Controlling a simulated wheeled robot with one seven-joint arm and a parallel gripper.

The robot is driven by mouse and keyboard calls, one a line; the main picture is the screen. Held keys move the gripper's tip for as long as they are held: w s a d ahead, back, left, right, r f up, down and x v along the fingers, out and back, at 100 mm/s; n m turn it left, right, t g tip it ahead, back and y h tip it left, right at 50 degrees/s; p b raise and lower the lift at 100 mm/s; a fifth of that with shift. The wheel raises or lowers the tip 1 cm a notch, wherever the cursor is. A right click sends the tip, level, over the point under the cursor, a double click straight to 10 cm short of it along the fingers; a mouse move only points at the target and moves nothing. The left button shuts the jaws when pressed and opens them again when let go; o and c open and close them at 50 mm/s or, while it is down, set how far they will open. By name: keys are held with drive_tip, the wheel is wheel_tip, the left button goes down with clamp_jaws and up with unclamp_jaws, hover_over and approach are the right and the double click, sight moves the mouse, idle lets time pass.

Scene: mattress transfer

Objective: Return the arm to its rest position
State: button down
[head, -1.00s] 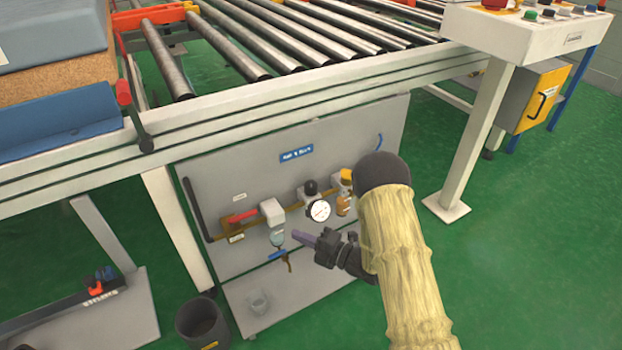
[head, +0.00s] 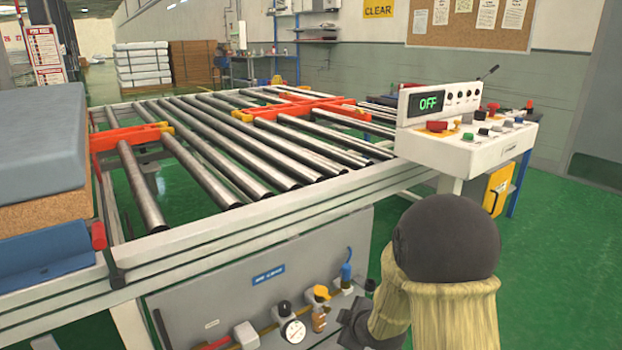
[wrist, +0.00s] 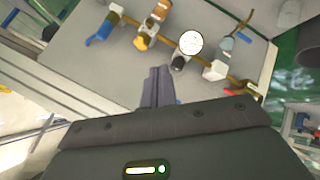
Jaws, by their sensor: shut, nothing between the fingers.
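My arm is in a straw-coloured sleeve with a dark rounded joint, at the lower right of the head view. My gripper shows in the wrist view (wrist: 157,88), its two dark fingers together with nothing between them. In the head view only a dark part near the wrist shows beside the panel; the fingertips cannot be made out there. In the wrist view the fingers point towards the grey pneumatic panel (wrist: 120,68), which also shows in the head view (head: 225,292). The panel carries a round gauge (head: 293,331) and several valves.
A roller conveyor (head: 215,150) stands above the panel, with a grey mattress (head: 38,135) at its left. A control box (head: 470,150) with a display reading OFF stands at the right. Green floor (head: 560,270) is free on the right.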

drive_tip(key=s+d+r+m+g+h+p, duration=0.1)
drive_tip(key=s+d+r+m+g, duration=0.15)
drive_tip(key=s+m, duration=0.3)
drive_tip(key=s+d+r+m+g+h+p, duration=0.1)
drive_tip(key=s+d+r+m+g+p, duration=0.1)
drive_tip(key=s+r+m, duration=0.35)
drive_tip(key=s+d+r+m+g+h+p, duration=0.1)
drive_tip(key=s+d+r+m+g, duration=0.15)
drive_tip(key=s, duration=0.55)
wheel_tip(320, 180, up, 37)
drive_tip(key=p, duration=3.8)
drive_tip(key=shift+s+t, duration=0.25)
drive_tip(key=shift+t, duration=0.15)
drive_tip(key=shift+s+a, duration=0.1)
drive_tip(key=shift+a, duration=0.05)
